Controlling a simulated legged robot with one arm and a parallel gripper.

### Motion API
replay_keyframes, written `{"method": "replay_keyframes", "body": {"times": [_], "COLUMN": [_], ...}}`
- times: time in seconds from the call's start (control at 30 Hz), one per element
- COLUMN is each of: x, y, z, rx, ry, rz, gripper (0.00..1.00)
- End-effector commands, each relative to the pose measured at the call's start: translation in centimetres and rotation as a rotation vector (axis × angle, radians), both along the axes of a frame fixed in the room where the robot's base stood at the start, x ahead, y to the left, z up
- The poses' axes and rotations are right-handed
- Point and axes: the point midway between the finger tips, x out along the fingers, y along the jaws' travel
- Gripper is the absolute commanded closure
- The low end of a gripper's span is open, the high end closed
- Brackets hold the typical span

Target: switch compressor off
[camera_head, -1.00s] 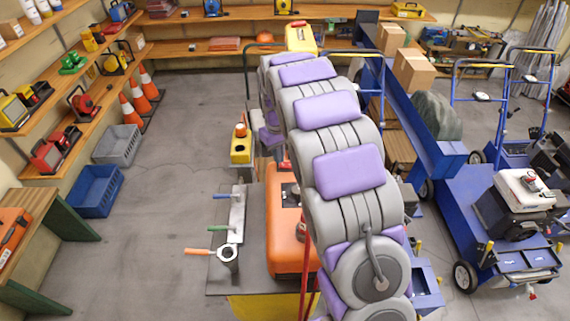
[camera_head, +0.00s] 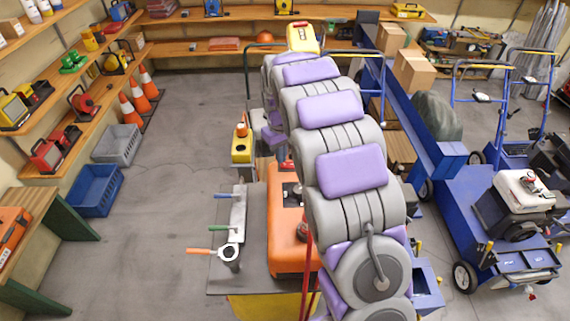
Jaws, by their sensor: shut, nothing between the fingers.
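An orange machine (camera_head: 287,240), which looks like the compressor, stands on a dark bench top in the middle of the view. Dark fittings show on its top, but my arm covers its right part, and I cannot make out a switch or its setting. My arm reaches forward over the bench and bends down at its far end, above the back of the orange machine. The fingers of my gripper are hidden behind the arm.
The dark bench top (camera_head: 228,275) also holds a metal valve block (camera_head: 238,215) with coloured handles. A yellow box (camera_head: 241,151) stands behind it. Blue carts (camera_head: 505,235) stand at the right, and crates (camera_head: 96,191) and cones (camera_head: 130,110) at the left.

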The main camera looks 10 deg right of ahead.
Motion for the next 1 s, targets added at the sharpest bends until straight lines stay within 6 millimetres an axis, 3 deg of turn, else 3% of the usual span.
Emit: {"method": "replay_keyframes", "body": {"times": [1.0], "x": [0.02], "y": [-0.1], "z": [-0.93], "rx": [0.0], "ry": [-0.001], "rz": [-0.002], "gripper": [1.0]}}
